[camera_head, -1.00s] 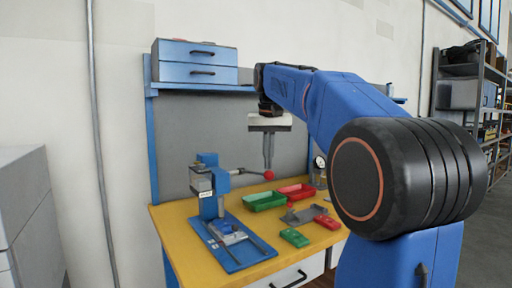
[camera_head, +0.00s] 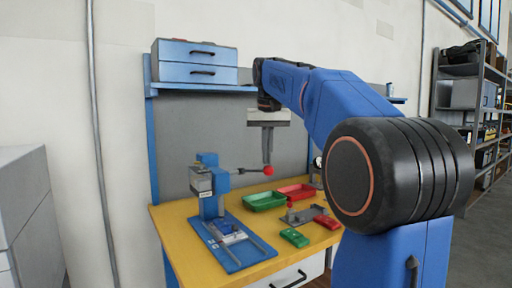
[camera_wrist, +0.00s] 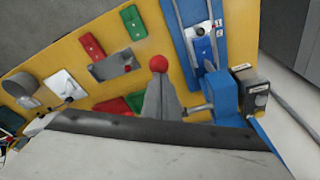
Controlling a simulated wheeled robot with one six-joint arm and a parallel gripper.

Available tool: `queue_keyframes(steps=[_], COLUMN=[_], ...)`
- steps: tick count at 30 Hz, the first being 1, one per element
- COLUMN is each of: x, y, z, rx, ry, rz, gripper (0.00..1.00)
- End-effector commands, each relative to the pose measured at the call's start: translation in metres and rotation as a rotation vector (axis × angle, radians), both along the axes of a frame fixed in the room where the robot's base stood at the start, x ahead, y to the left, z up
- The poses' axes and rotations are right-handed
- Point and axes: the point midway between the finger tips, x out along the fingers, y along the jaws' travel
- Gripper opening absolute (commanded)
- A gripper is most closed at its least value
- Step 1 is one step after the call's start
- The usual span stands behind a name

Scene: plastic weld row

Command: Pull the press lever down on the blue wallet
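The blue press (camera_head: 208,190) stands at the left of the yellow table. Its lever (camera_head: 248,171) sticks out to the right, nearly level, ending in a red knob (camera_head: 268,171). A small blue piece, apparently the blue wallet (camera_head: 226,229), lies in the light fixture on the press's blue base plate. My gripper (camera_head: 267,162) points down, its narrow grey fingers together and tips just above the knob. In the wrist view the fingertips (camera_wrist: 159,80) overlap the near side of the knob (camera_wrist: 158,63); whether they touch it I cannot tell. Nothing shows between the fingers.
A green tray (camera_head: 264,207) and a red tray (camera_head: 296,198) stand behind on the table. A green piece (camera_head: 294,237), a red piece (camera_head: 327,222) and a grey fixture (camera_head: 300,214) lie at the right. A blue drawer box (camera_head: 196,72) sits on the shelf above.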

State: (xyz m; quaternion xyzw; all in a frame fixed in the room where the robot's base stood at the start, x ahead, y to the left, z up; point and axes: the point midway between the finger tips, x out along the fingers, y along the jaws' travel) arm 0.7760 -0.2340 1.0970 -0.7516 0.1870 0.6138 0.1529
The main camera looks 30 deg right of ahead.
Motion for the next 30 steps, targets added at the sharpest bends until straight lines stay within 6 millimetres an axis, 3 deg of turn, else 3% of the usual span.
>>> queue_keyframes(steps=[30], x=[0.032], y=[0.001], z=[0.093], rx=[0.000], ry=[0.000], rz=[0.001], gripper=[0.00])
